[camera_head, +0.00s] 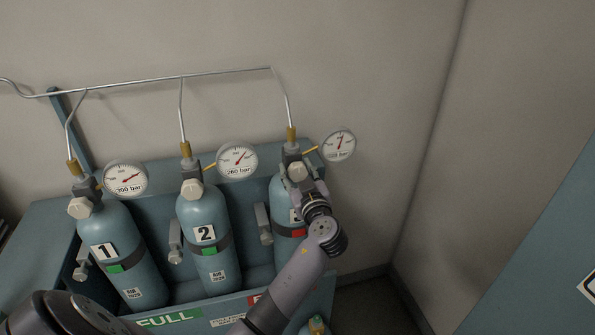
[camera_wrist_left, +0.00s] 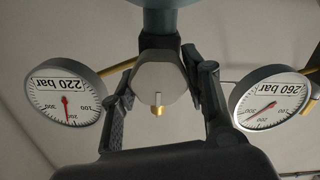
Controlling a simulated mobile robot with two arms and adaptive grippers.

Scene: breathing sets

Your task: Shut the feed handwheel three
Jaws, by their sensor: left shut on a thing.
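Cylinder three (camera_head: 281,190) is the rightmost of the blue cylinders, its number plate mostly hidden behind my arm. Its feed handwheel (camera_head: 297,171) is a pale grey faceted knob on the front of the valve. My left gripper (camera_head: 300,181) is shut on this handwheel, seen from the front. In the left wrist view the handwheel (camera_wrist_left: 160,80) sits between the two dark fingers, with a small pale tab and yellow tip on its face. The gauge of cylinder three (camera_head: 339,145) also shows in the wrist view (camera_wrist_left: 64,98), upside down, labelled 220 bar. My right gripper is out of view.
Cylinder two (camera_head: 206,262) and cylinder one (camera_head: 128,268) stand to the left, with handwheels (camera_head: 192,188) (camera_head: 80,207) and gauges marked 260 and 300 bar. A thin metal pipe (camera_head: 225,74) runs above. The rack's front rail carries a green FULL label (camera_head: 168,318).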

